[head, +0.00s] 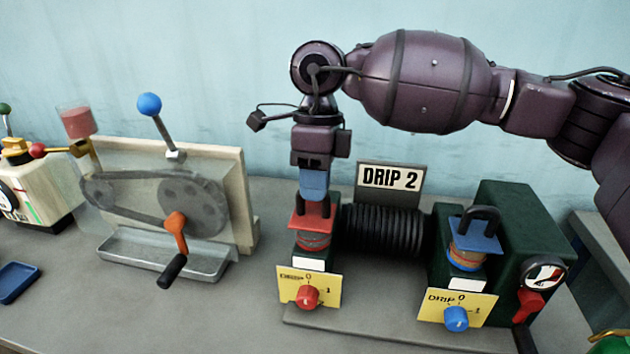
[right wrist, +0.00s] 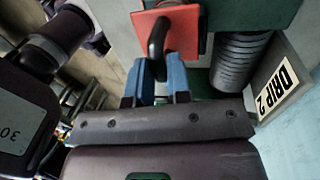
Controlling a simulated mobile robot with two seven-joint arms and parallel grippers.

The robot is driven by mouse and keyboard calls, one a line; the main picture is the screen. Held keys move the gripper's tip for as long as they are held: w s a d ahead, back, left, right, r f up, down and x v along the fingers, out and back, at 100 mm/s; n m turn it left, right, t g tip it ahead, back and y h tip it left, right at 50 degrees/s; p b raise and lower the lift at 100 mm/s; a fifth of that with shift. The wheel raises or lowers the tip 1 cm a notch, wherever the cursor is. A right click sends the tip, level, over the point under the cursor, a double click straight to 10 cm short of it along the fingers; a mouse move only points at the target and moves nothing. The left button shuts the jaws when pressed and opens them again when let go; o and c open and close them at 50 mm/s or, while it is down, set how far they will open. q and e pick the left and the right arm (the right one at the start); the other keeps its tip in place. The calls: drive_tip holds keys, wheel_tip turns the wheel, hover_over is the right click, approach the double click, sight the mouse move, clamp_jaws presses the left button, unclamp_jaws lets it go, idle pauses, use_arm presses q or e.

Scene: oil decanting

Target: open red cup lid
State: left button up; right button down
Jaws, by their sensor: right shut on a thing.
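The red cup (head: 314,241) stands on the left side of the drip machine, with its square red lid (head: 318,222) on top. The lid (right wrist: 186,22) and its black loop handle (right wrist: 156,42) also show in the right wrist view. My right gripper (head: 313,194) points down at the lid from above. Its blue fingers (right wrist: 159,68) are shut on the handle, partly hiding it in the head view. In the head view the lid appears to be at the cup's top; I cannot tell whether there is a gap. My left gripper is in neither view.
A black ribbed cylinder (head: 383,232) and the DRIP 2 sign (head: 391,178) are close to the right of the red cup. A blue-lidded cup (head: 476,236) stands further right. A crank machine (head: 170,200) with a metal tray (head: 160,262) is on the left.

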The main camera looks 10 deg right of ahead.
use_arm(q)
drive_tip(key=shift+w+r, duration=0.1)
use_arm(e)
drive_tip(key=shift+w+g, duration=0.1)
drive_tip(key=shift+g, duration=0.2)
drive_tip(key=shift+w+d+r+g+y, duration=0.15)
drive_tip(key=shift+w+g, duration=0.1)
drive_tip(key=shift+g, duration=0.2)
drive_tip(key=shift+w+r+g+y, duration=0.15)
drive_tip(key=shift+w+g, duration=0.1)
drive_tip(key=shift+g, duration=0.2)
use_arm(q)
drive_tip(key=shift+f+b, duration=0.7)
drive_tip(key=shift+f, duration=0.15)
use_arm(e)
drive_tip(key=w+g, duration=0.1)
drive_tip(key=g, duration=0.1)
drive_tip(key=w+d+g+y, duration=0.1)
drive_tip(key=g, duration=0.1)
drive_tip(key=shift+w, duration=0.3)
drive_tip(key=shift+r+g+y, duration=0.1)
drive_tip(key=shift+g+y, duration=0.2)
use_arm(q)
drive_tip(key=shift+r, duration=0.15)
use_arm(e)
drive_tip(key=c, duration=1.1)
unclamp_jaws()
